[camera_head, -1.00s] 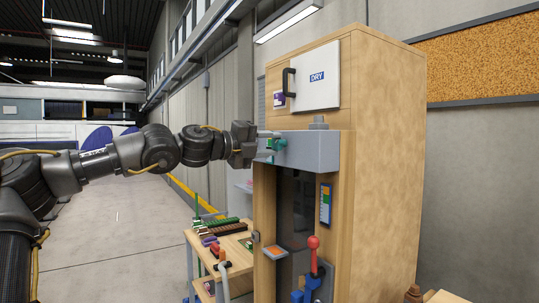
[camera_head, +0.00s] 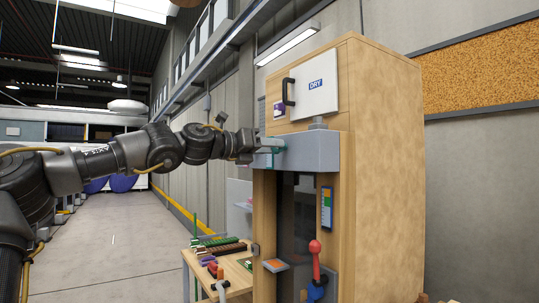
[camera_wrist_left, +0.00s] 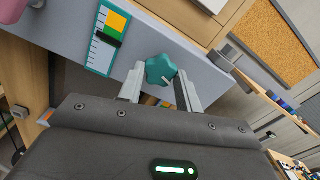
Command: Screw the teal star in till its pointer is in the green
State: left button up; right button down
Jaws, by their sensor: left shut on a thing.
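The teal star (camera_wrist_left: 160,70) is a knob on the front of the grey block (camera_head: 310,150). My left gripper (camera_head: 268,143) reaches it from the left. In the left wrist view the left gripper's fingers (camera_wrist_left: 160,88) stand on both sides of the star, shut on it. A teal-framed gauge (camera_wrist_left: 107,38) shows an orange band, a green band and a white scale. Its black pointer lies at the edge of the green, on the white-scale side; exact overlap is hard to tell. My right gripper is out of view.
A wooden cabinet (camera_head: 385,170) carries the block, with a white DRY panel (camera_head: 315,83) above. A red-knobbed lever (camera_head: 315,247) stands below. A small table (camera_head: 240,265) with coloured parts is at lower left. The floor beyond is clear.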

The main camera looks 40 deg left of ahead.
pick_arm(q)
jog(key=shift+f+m+b, duration=0.15)
jog(key=shift+m+b, duration=0.55)
jog(key=shift+m, duration=0.8)
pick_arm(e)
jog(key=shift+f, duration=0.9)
pick_arm(q)
jog(key=o, duration=1)
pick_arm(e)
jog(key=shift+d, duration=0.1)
pick_arm(q)
jog(key=b+v, duration=0.3)
jog(key=v, duration=0.8)
jog(key=shift+b, duration=0.3)
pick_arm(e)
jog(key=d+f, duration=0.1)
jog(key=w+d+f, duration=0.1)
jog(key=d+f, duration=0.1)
